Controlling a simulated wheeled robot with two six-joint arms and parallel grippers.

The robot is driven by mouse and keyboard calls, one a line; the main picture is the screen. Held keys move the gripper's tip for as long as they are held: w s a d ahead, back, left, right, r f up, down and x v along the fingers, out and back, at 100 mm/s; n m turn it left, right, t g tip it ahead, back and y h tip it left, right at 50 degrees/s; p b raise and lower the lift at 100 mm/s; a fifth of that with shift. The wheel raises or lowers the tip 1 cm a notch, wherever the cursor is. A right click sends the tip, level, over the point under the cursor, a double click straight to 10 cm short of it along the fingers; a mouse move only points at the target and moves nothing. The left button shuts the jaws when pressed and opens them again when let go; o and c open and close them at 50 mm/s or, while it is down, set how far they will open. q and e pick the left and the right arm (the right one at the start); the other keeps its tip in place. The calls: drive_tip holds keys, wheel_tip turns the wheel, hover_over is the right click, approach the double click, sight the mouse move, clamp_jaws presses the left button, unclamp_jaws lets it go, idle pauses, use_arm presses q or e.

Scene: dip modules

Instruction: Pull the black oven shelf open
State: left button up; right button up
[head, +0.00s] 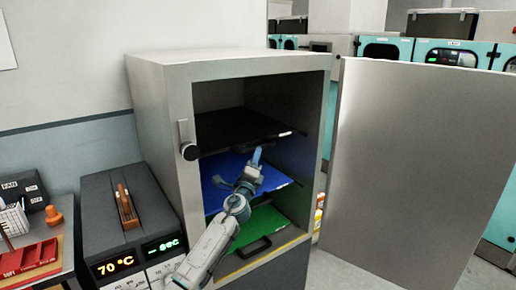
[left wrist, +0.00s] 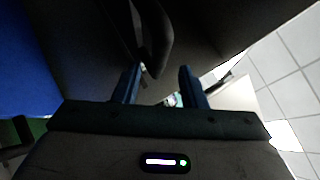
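The black shelf (head: 235,128) sits in the upper part of the grey oven (head: 165,100), whose door (head: 420,160) stands wide open to the right. My left gripper (head: 256,158) is in front of the oven opening, just below the black shelf's front edge in the picture. In the left wrist view its two blue fingers (left wrist: 162,86) are apart. A dark curved handle (left wrist: 155,35) lies ahead of the gap between them; I cannot tell whether it touches a finger. My right gripper is not in view.
A blue shelf (head: 215,180) and a green shelf (head: 262,225) with a black handle lie below the black one. A dark heater block (head: 150,215) with a lit display stands left of the oven. Floor shows under the open door.

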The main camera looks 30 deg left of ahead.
use_arm(q)
drive_tip(key=shift+x, duration=2.3)
clamp_jaws()
